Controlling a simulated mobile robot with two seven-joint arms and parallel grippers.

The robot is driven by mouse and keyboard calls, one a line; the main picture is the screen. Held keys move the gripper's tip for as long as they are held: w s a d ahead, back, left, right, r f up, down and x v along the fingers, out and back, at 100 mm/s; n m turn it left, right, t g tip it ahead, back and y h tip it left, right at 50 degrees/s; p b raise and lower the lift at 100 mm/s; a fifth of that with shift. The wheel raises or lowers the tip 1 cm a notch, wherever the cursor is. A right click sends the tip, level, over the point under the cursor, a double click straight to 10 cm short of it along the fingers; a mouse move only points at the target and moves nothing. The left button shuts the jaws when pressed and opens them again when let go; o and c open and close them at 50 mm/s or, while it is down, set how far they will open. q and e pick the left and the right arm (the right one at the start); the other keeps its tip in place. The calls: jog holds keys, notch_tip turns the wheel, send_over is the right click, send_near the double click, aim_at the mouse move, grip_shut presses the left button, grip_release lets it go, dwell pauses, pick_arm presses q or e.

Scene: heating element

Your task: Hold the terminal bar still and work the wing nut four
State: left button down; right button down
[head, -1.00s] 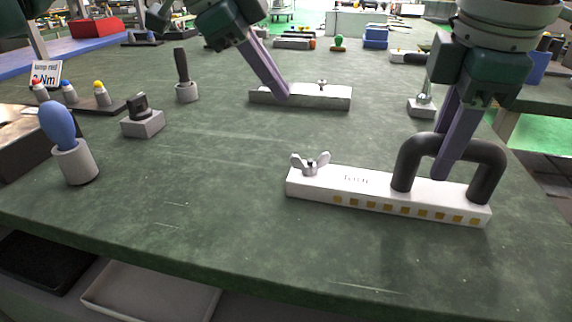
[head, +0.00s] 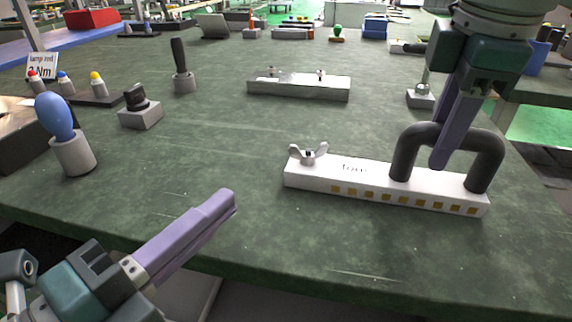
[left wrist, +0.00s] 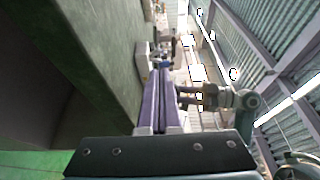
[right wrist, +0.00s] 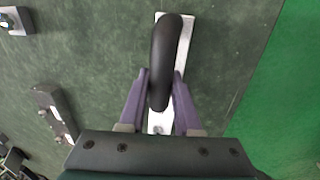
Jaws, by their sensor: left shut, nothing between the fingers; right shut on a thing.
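The white terminal bar (head: 330,177) lies on the green bench, with a row of yellow squares on its front side and a dark arched handle (head: 405,150) at its right end. A grey wing nut (head: 308,153) sits on its left end. My right gripper (head: 440,160) is shut on the handle; the right wrist view shows its fingers on both sides of the handle (right wrist: 163,65). My left gripper (head: 228,200) is shut and empty at the front of the bench, left of the bar and apart from it. Its closed fingers show in the left wrist view (left wrist: 160,85).
A grey bar (head: 300,88) with small fittings lies farther back. At left stand a blue-topped holder (head: 72,150), a black knob on a block (head: 140,115), a dark-handled tool (head: 183,70) and coloured markers by a sign. The bench between is clear.

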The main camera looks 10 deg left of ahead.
aim_at(292, 153)
pick_arm(q)
jog(key=s, duration=0.1)
jog(key=s+d, duration=0.1)
jog(key=s+d+h, duration=0.1)
jog(key=shift+s+f+m, duration=0.1)
jog(key=shift+f+m, duration=0.2)
jog(key=shift+d, duration=0.25)
jog(key=x, duration=0.9)
jog(key=shift+w+d+f, duration=0.1)
jog(key=shift+w+d, duration=0.1)
jog(key=shift+w, duration=0.15)
jog(key=w, duration=0.1)
jog(key=w+a, duration=0.1)
jog(key=w, duration=0.1)
jog(key=shift+a, duration=0.15)
jog(key=shift+w+a, duration=0.1)
jog(key=shift+w, duration=0.2)
jog(key=shift+w+a+m+g+h, duration=0.2)
jog(key=shift+w+m+g+h, duration=0.15)
jog(key=shift+m+g+h, duration=0.25)
jog(key=shift+w+a+m+g+h, duration=0.15)
jog(key=shift+a+m+g+h, duration=0.15)
jog(key=shift+h, duration=0.2)
jog(key=shift+w+a+m+g+h, duration=0.1)
jog(key=shift+w+m+g+h, duration=0.1)
jog(key=shift+m+h, duration=0.25)
jog(key=shift+w+a, duration=0.25)
jog(key=shift+w, duration=0.05)
